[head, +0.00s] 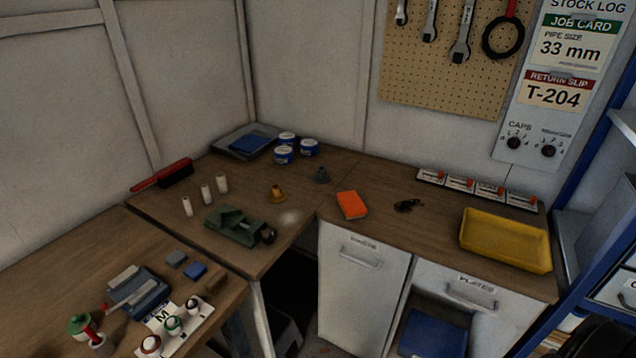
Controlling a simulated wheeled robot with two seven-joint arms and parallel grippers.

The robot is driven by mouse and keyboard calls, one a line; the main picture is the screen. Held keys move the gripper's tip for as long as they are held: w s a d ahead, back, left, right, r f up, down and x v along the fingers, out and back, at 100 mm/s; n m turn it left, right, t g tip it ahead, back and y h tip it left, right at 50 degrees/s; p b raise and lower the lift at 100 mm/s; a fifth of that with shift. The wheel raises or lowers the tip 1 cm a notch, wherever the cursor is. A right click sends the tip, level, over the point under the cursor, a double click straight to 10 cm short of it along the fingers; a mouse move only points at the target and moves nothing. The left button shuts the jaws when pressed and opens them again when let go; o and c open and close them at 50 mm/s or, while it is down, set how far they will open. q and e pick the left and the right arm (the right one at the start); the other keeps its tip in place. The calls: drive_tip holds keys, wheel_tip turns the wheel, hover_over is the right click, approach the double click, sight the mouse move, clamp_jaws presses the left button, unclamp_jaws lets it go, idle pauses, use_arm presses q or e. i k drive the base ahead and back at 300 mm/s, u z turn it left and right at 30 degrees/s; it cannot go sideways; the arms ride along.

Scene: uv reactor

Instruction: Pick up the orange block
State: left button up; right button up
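The orange block (352,205) lies flat on the wooden workbench, near the front edge above the white cabinet. It is a small bright orange rectangular block, and nothing covers it. Neither of my grippers shows in the head view, so where they are relative to the block cannot be seen.
A yellow tray (505,248) stands to the right of the block, with a dark brown clump (408,205) between them. A green tool (234,224), an orange-brown cone (277,194) and a grey piece (322,175) lie to the left. The bench around the block is clear.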

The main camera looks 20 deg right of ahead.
sight(351, 204)
drive_tip(key=z, duration=1.3)
drive_tip(key=i, duration=0.35)
drive_tip(key=u, duration=1.3)
